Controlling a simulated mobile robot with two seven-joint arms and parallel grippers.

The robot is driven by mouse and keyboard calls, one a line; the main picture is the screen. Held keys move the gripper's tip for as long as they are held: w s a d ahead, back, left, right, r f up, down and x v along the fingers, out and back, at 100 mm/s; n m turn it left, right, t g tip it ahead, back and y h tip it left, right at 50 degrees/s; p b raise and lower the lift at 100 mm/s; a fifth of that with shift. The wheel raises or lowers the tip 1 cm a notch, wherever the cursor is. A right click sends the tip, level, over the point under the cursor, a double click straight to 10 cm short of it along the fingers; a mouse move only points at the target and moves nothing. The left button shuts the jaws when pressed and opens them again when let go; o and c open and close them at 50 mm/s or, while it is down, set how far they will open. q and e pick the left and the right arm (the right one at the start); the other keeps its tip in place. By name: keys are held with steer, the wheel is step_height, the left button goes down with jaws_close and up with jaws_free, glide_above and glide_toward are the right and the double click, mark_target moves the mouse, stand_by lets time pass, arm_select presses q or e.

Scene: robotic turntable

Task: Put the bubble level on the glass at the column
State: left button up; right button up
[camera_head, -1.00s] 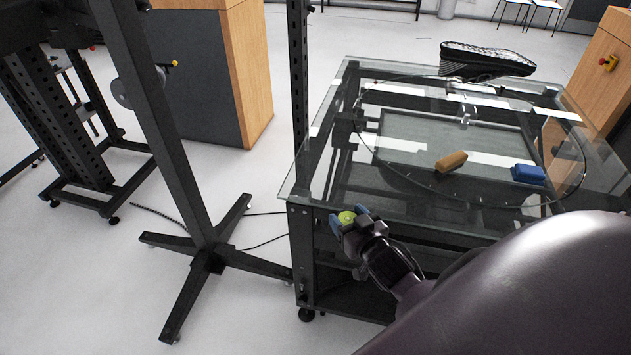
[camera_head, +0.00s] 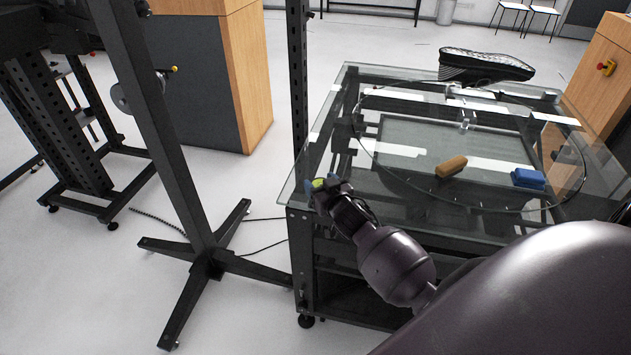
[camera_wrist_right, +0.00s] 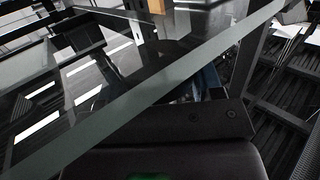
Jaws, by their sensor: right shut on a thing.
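My right gripper (camera_head: 320,187) is shut on the small yellow-green bubble level (camera_head: 319,183). It holds it at the near left corner of the glass (camera_head: 420,205) turntable top. I cannot tell whether the level touches the glass. In the right wrist view, the glass edge (camera_wrist_right: 150,98) runs diagonally across, and a sliver of green shows at the bottom edge. A dark perforated column (camera_head: 298,75) stands upright by the left side of the glass. My left gripper is not in view.
On the glass lie a brown block (camera_head: 451,166), a blue block (camera_head: 528,178) and a black shoe-like object (camera_head: 485,65) at the back. A dark stand (camera_head: 205,262) with spread feet is left of the table. The left strip of glass looks clear.

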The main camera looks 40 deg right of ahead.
mark_target(315, 181)
steer(key=x, duration=0.3)
steer(key=shift+w+f, duration=0.15)
steer(key=shift+f, duration=0.4)
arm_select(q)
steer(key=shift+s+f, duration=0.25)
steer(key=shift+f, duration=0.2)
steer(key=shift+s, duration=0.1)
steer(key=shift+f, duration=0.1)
arm_select(e)
steer(key=shift+f+b, duration=0.15)
steer(key=shift+b, duration=0.2)
steer(key=o, duration=1)
steer(key=shift+c, duration=0.2)
